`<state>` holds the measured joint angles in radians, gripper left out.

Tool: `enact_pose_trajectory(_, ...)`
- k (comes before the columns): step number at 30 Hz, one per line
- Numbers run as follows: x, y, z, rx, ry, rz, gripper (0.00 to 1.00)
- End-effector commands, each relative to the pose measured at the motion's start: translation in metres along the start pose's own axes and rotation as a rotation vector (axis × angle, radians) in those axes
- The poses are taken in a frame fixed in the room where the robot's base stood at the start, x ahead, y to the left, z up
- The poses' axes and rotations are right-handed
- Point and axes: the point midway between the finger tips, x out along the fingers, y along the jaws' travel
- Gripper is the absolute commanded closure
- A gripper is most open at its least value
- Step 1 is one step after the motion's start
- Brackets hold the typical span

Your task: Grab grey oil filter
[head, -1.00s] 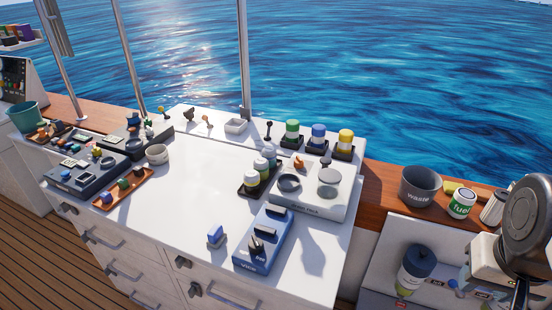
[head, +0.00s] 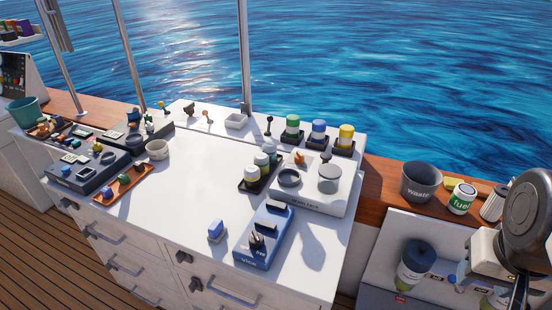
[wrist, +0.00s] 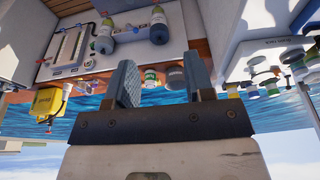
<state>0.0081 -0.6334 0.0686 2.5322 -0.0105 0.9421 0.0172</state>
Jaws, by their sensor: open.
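On the white block with the dark ring stands a short grey cylinder (head: 329,178), which may be the grey oil filter; I cannot be sure. Several canisters with pale or greyish tops stand beside it in a black tray (head: 249,183). My gripper (wrist: 161,80) shows in the wrist view, with its two blue-grey fingers apart and nothing between them. Its fingertips are not clear in the head view, where part of my arm is at the right edge. The wrist view looks upside down, with the block and canisters at its right.
Green (head: 292,125), blue (head: 318,130) and yellow (head: 346,136) canisters stand along the counter's back. A blue device (head: 264,236) is at the front. The counter's middle is clear.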

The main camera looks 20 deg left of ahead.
Motion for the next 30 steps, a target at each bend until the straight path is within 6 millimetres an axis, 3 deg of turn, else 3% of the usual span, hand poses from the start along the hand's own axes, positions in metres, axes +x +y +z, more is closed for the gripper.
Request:
enact_pose_trajectory(1,0.000,0.000,0.000,0.000,0.000,0.000,0.44)
enact_pose_trajectory(7,0.000,0.000,0.000,0.000,0.000,0.000,0.14)
enact_pose_trajectory(20,0.001,-0.002,-0.005,-0.028,-0.008,0.009,0.14)
enact_pose_trajectory(30,0.010,-0.017,-0.042,-0.273,-0.071,0.093,0.14)
